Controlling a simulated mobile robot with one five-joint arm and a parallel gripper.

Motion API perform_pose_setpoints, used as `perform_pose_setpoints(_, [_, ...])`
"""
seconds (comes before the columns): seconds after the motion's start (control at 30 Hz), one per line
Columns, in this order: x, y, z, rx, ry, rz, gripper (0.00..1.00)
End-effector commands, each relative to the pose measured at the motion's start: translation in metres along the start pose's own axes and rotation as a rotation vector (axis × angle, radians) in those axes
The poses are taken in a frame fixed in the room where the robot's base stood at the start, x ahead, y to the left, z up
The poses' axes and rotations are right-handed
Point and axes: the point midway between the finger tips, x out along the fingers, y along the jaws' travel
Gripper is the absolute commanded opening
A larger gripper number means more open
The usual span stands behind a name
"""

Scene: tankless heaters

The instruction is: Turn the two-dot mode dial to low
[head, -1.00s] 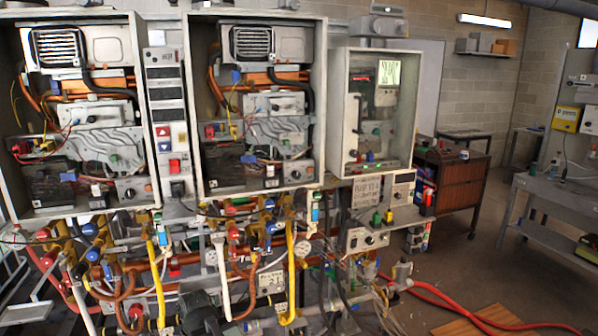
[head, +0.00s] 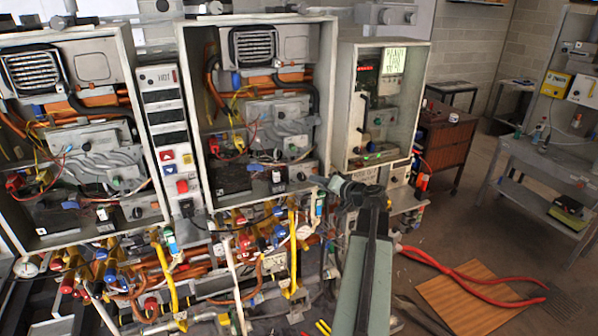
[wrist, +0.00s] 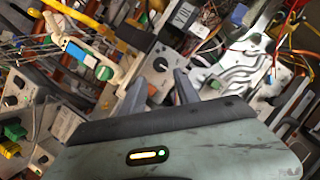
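A black dial on a grey plate (wrist: 160,65) shows in the wrist view, just beyond my fingertips. My gripper (wrist: 160,80) has its two dark fingers spread, with nothing between them. In the head view my gripper (head: 337,184) is at the lower right corner of the middle heater. A black dial (head: 301,176) sits at that heater's lower right, and a similar dial (head: 137,212) is on the left heater. Dot marks are too small to read, so I cannot tell which dial has two dots. The dials' settings are also unclear.
Open heater cabinets stand side by side, with a smaller right cabinet (head: 385,105) close to my arm. Yellow, red and copper pipes crowd below. In the wrist view a blue and white part with a green knob (wrist: 104,73) is left of my fingers.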

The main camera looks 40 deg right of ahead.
Motion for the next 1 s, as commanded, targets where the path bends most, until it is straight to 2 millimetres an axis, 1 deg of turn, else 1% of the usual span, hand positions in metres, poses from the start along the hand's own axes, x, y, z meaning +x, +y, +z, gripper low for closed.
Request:
perform_pose_setpoints(0.17, [0.0,0.001,0.0,0.0,0.0,0.001,0.38])
perform_pose_setpoints(0.27, [0.005,0.002,0.001,0.0,-0.001,0.001,0.38])
perform_pose_setpoints(0.37, [0.017,0.003,0.001,-0.001,-0.001,0.002,0.38])
perform_pose_setpoints(0.6, [0.062,0.004,0.001,0.0,-0.003,0.001,0.38])
perform_pose_setpoints(0.7, [0.075,0.003,0.001,0.0,-0.001,0.002,0.38])
perform_pose_setpoints(0.8, [0.078,0.002,0.001,0.0,-0.001,0.002,0.38])
perform_pose_setpoints(0.97, [0.077,0.002,0.0,0.0,-0.001,0.003,0.38])
perform_pose_setpoints(1.0, [0.077,0.002,0.0,0.0,-0.001,0.003,0.29])
